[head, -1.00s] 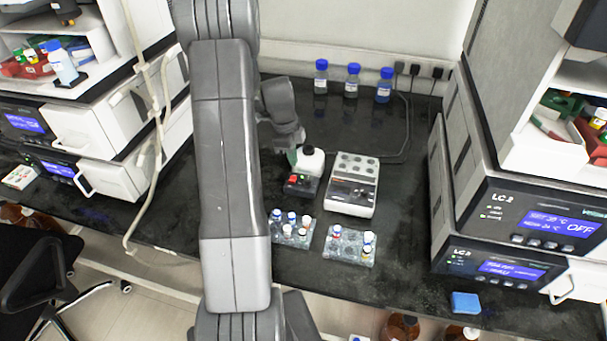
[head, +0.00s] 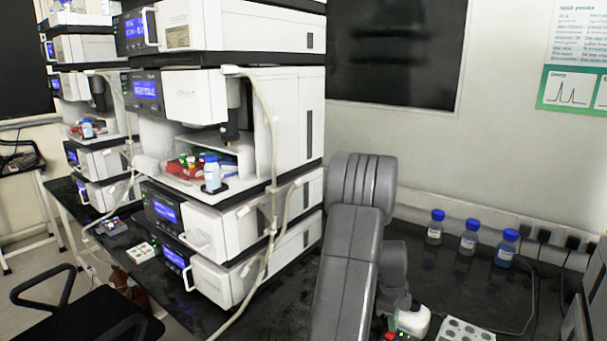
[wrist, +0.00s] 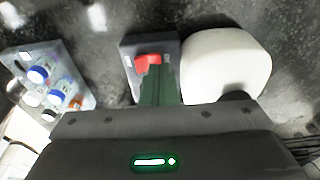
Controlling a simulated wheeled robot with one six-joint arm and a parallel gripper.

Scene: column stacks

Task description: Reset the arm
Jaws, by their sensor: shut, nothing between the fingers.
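My arm (head: 345,270) reaches down over the dark bench in the head view. In the wrist view my gripper (wrist: 157,75) shows as narrow dark-green fingers, closed together and empty. They hang over a small dark device with a red part (wrist: 148,60). A rounded white piece (wrist: 226,62) lies just to its right. In the head view the white piece (head: 413,321) shows at the bottom edge, close below my wrist. Whether the fingers touch the device I cannot tell.
A vial rack (wrist: 45,78) with blue and white caps lies left in the wrist view. Three blue-capped bottles (head: 468,238) stand near the wall. A tall instrument stack (head: 235,150) with hanging tubing stands left of my arm. A chair (head: 80,310) is at lower left.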

